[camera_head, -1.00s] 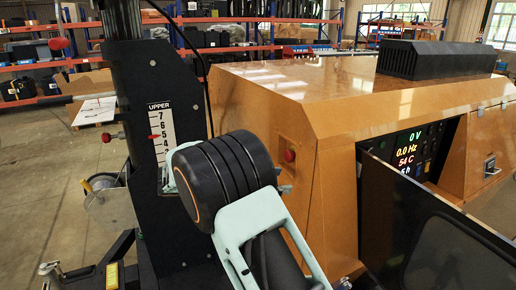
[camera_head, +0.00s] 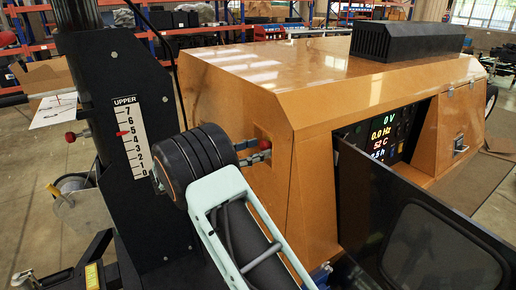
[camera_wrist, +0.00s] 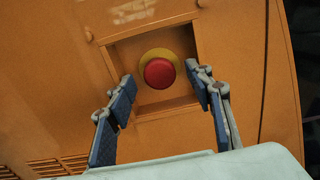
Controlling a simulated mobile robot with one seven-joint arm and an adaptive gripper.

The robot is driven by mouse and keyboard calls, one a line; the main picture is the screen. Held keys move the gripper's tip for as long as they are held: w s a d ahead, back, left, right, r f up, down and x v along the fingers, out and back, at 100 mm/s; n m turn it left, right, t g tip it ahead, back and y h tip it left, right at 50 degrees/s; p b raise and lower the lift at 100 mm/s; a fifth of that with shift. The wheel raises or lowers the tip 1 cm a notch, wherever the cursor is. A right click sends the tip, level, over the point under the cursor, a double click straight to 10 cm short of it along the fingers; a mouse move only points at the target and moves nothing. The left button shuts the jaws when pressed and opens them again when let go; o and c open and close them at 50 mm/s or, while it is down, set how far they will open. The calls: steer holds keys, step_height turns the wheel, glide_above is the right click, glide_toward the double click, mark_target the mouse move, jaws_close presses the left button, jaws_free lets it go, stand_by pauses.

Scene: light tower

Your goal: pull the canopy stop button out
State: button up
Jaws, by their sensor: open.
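The canopy stop button (camera_wrist: 159,73) is a red mushroom head on a yellow ring, set in a shallow square recess of the orange canopy. In the head view the red button (camera_head: 265,144) shows on the canopy's near end face. My gripper (camera_wrist: 162,88) is open, with one finger on each side of the button in the wrist view. Neither finger appears to touch it; the exact depth gap cannot be told. In the head view my gripper (camera_head: 256,151) is at the button, its fingers partly hidden behind the wrist.
The black mast with an UPPER scale (camera_head: 131,140) stands close left of my arm. A dark open door panel (camera_head: 420,225) juts out at the right, below the lit display (camera_head: 385,138). The orange canopy (camera_head: 300,80) fills the middle; shelves stand behind.

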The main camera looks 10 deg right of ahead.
steer(key=shift+w+d, duration=0.2)
steer(key=shift+d, duration=0.25)
jaws_close()
